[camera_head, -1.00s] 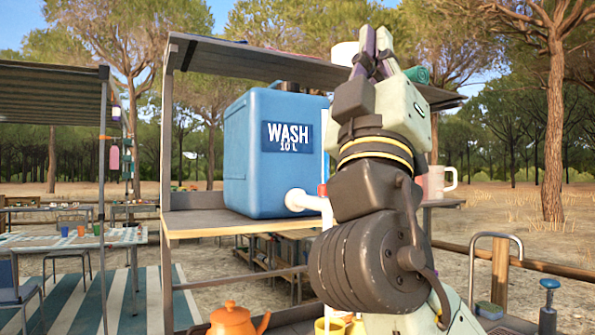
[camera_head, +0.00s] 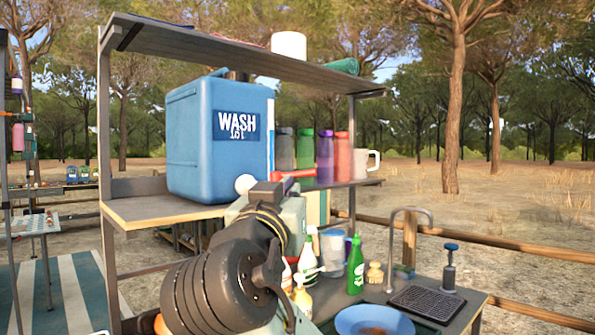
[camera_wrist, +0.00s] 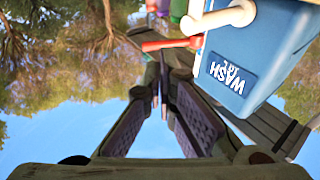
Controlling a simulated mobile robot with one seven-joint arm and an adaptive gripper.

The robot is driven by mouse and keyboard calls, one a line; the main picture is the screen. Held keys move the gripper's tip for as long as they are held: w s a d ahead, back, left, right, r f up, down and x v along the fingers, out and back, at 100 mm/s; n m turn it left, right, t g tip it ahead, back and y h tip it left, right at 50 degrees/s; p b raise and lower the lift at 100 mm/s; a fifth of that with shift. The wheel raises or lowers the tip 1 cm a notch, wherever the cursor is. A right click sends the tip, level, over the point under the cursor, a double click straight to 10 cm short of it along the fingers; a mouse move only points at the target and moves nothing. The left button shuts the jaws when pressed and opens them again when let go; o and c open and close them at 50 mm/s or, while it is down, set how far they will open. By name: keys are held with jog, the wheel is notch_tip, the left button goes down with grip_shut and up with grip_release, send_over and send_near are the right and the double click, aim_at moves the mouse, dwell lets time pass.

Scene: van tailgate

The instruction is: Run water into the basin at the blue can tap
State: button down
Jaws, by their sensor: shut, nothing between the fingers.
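The blue water can (camera_head: 215,160), marked WASH, stands on the wooden shelf; the wrist view shows it (camera_wrist: 258,45) turned over at the upper right. Its white tap pipe (camera_wrist: 218,18) sticks out from the can, and a red lever (camera_wrist: 168,44) shows beside it. In the head view the red lever (camera_head: 293,174) is right of the white tap end (camera_head: 245,183). My gripper (camera_wrist: 160,80) is shut and empty, its fingertips apart from the lever in the picture. My arm hides part of the tap in the head view. A blue basin (camera_head: 352,320) sits on the counter at the lower right.
Several bottles (camera_head: 326,158) and a white mug (camera_head: 364,163) stand on the shelf right of the can. A green bottle (camera_head: 355,265), a clear jug (camera_head: 332,252) and a drying mat (camera_head: 427,302) are on the counter. The roof board (camera_head: 230,50) hangs above.

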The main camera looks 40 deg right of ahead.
aim_at(302, 174)
jog(key=p+x, duration=0.2)
jog(key=x, duration=0.4)
jog(key=shift+d+r, duration=0.1)
jog(key=shift+r, duration=0.15)
jog(key=shift+w+d+p, duration=0.3)
jog(key=shift+w+d, duration=0.2)
